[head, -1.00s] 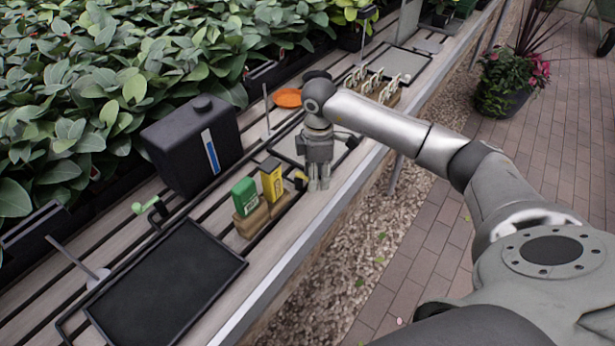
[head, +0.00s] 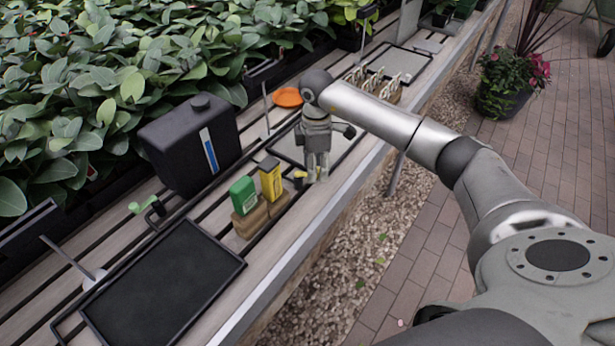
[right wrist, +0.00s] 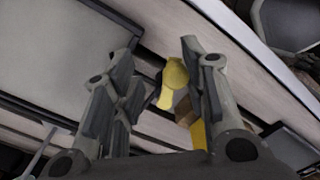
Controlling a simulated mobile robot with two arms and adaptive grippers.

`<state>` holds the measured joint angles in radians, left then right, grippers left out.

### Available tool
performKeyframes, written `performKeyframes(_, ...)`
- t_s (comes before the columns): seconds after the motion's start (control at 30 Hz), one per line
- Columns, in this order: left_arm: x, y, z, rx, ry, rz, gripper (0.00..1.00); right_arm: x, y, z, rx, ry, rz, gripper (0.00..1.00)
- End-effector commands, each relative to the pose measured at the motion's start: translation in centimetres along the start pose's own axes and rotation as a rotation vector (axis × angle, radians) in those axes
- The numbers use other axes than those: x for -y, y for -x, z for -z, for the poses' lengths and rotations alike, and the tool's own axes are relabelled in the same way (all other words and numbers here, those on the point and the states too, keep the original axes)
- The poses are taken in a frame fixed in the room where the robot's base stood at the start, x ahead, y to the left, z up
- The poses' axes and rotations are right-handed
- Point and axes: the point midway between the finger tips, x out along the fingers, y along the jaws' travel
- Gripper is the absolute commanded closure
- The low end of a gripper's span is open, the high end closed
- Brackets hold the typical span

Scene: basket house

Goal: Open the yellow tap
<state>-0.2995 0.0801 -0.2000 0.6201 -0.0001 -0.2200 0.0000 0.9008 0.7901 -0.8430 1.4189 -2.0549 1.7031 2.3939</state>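The yellow tap (head: 299,175) is small and sits beside the yellow box on the slatted bench. In the right wrist view the yellow tap (right wrist: 173,80) shows its rounded yellow handle between the fingers, closer to the right-hand finger. My right gripper (head: 318,174) points down just to the right of the tap. In the right wrist view its fingers (right wrist: 161,60) are apart with a clear gap, so it is open. I cannot tell whether a finger touches the tap. My left gripper is not in view.
A green box (head: 243,196) and a yellow box (head: 271,180) stand close left of the tap. A green tap (head: 142,206) is near the black canister (head: 190,145). A black tray (head: 160,290) lies in front. An orange dish (head: 287,97) and plant labels (head: 372,83) are behind.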

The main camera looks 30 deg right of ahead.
Motion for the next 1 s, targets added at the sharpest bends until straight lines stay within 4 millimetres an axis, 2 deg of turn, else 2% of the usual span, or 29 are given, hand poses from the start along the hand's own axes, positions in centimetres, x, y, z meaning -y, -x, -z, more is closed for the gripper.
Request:
performKeyframes(0.6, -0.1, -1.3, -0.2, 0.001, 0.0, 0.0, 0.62, -3.2, 0.2, 0.4, -0.009, 0.003, -0.008, 0.62)
performKeyframes(1.0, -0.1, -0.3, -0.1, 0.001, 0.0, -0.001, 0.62, -2.5, 0.3, 0.2, -0.007, 0.002, -0.006, 0.62)
